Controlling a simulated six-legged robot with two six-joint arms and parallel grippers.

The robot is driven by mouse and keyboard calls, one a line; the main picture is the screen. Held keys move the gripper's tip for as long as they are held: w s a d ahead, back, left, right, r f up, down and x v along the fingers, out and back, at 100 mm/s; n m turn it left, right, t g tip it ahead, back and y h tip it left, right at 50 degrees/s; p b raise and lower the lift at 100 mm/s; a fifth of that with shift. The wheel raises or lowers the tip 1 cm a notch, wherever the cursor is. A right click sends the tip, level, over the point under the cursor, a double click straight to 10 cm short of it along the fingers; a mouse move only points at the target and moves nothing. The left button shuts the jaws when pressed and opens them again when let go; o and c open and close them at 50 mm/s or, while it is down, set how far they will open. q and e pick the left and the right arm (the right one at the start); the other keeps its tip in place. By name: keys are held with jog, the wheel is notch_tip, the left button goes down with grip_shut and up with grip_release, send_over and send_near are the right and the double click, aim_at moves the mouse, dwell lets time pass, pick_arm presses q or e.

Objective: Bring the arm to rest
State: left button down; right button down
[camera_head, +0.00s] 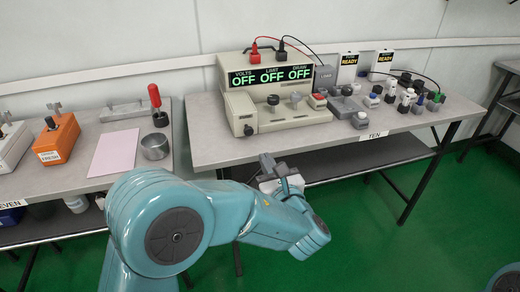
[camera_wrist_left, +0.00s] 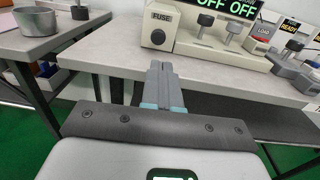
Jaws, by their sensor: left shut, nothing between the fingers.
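My left arm crosses the lower middle of the head view, and its gripper (camera_head: 268,162) is at the front edge of the table (camera_head: 215,150) marked TEN. In the left wrist view the gripper (camera_wrist_left: 163,68) has its two fingers together, with nothing between them. The fingertips point toward the table's front edge, below the beige tester. Part of the gripper is hidden behind my arm in the head view. My right gripper does not show.
The beige tester (camera_head: 240,110) with OFF displays stands on table TEN, with several small devices to its right. A left table (camera_head: 90,190) holds a metal cup (camera_head: 155,147), a pink sheet (camera_head: 113,153) and an orange box (camera_head: 57,139). Green floor (camera_head: 345,235) is open at the right.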

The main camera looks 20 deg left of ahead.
pick_arm(q)
jog(key=v, duration=0.3)
jog(key=shift+s+d, duration=0.2)
jog(key=shift+s, duration=0.1)
